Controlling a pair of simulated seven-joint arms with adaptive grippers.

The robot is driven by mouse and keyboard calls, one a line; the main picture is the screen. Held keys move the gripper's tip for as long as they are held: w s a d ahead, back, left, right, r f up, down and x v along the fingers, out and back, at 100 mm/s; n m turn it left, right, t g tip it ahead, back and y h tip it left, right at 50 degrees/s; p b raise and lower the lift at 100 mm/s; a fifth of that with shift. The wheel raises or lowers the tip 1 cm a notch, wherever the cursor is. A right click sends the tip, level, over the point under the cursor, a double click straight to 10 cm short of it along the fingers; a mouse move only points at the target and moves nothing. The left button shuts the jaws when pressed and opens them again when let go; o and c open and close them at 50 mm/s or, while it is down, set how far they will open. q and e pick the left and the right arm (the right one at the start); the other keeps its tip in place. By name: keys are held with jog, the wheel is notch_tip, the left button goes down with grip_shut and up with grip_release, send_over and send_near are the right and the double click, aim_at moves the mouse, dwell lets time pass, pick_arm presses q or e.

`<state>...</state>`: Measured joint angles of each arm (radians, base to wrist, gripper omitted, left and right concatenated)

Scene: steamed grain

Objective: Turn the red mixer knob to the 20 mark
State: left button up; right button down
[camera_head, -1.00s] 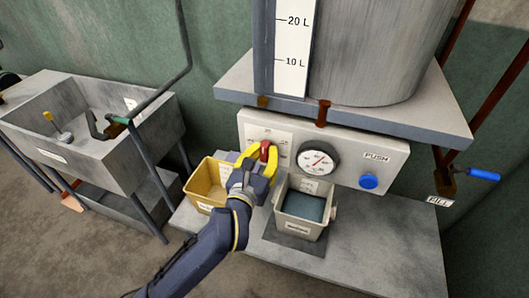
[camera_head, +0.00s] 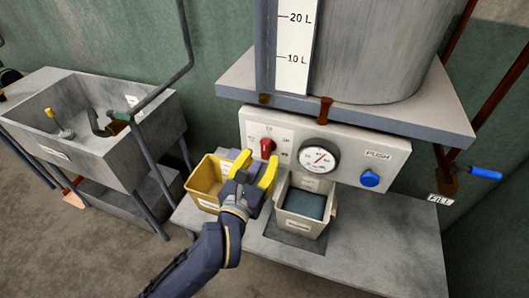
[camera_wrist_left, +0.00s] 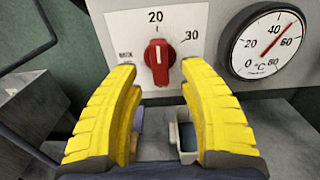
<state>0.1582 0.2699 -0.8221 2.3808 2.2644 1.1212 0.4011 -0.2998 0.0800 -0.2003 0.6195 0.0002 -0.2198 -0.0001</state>
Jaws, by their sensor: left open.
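The red mixer knob (camera_head: 267,147) is on the left of the pale control panel, and it also shows in the left wrist view (camera_wrist_left: 158,61). The knob stands about upright, with its white line toward the "20" label (camera_wrist_left: 155,16). A "30" label (camera_wrist_left: 191,36) is to its right. My left gripper (camera_head: 256,166), with yellow fingers, is open and empty, in front of and below the knob. In the left wrist view its open fingers (camera_wrist_left: 158,75) frame the knob without touching it. My right gripper is not in view.
A round dial gauge (camera_head: 319,156) and a blue push button (camera_head: 370,179) are right of the knob. A yellow bin (camera_head: 203,190) and a pale bin with blue contents (camera_head: 301,226) stand below the panel. A tank shelf (camera_head: 400,118) overhangs above.

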pick_arm(q)
jog(key=shift+v, duration=1.65)
